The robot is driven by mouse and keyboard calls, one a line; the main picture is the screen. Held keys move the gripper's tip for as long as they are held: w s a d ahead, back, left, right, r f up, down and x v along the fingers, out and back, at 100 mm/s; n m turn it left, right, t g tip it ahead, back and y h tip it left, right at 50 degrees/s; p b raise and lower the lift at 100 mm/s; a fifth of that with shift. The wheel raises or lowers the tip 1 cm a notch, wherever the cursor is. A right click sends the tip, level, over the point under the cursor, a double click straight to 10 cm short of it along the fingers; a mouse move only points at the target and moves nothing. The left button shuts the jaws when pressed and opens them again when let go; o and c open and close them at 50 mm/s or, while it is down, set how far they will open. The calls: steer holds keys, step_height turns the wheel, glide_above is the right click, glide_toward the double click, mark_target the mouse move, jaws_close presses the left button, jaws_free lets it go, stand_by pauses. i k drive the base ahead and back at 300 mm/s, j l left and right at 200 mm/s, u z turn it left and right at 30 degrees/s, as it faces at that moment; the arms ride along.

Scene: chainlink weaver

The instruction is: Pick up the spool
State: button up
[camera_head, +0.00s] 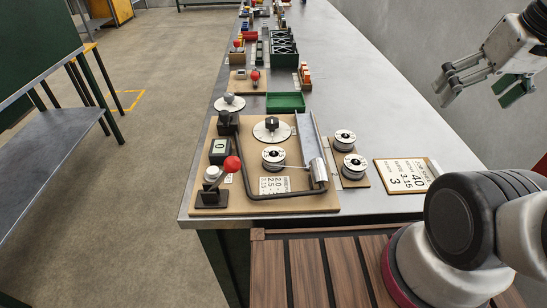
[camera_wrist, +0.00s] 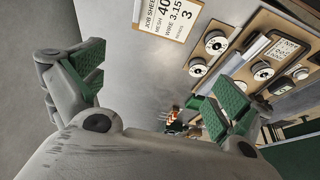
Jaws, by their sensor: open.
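Two round spools with white tops and dark centres sit on a small tan board (camera_head: 346,183) right of the weaving jig: a rear spool (camera_head: 345,140) and a front spool (camera_head: 355,166). A third spool (camera_head: 273,157) sits on the jig board (camera_head: 225,200), with a wire running right from it. The wrist view shows the pair of spools (camera_wrist: 215,42) (camera_wrist: 197,69) at upper right and the jig spool (camera_wrist: 262,71) beyond them. My gripper (camera_head: 478,92) is open and empty, raised at the right, well apart from all the spools. Its green-padded fingers (camera_wrist: 155,95) also show in the wrist view.
A job sheet (camera_head: 408,175) lies right of the spools. The jig carries a red-knobbed lever (camera_head: 232,164), a dial (camera_head: 272,129), a metal plate (camera_head: 312,148) and a bent dark bar. A green tray (camera_head: 285,102) and crates stand behind. The bench top (camera_head: 365,90) at right is clear.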

mark_target(268, 162)
steer(key=j, duration=1.1)
steer(key=j+u, duration=0.5)
steer(key=j, duration=0.6)
steer(key=j+z, duration=0.1)
steer(key=j, duration=0.2)
steer(key=l+z, duration=0.15)
steer(key=z, duration=0.2)
steer(key=l+z, duration=0.3)
steer(key=z, duration=0.35)
steer(key=k+l, duration=0.05)
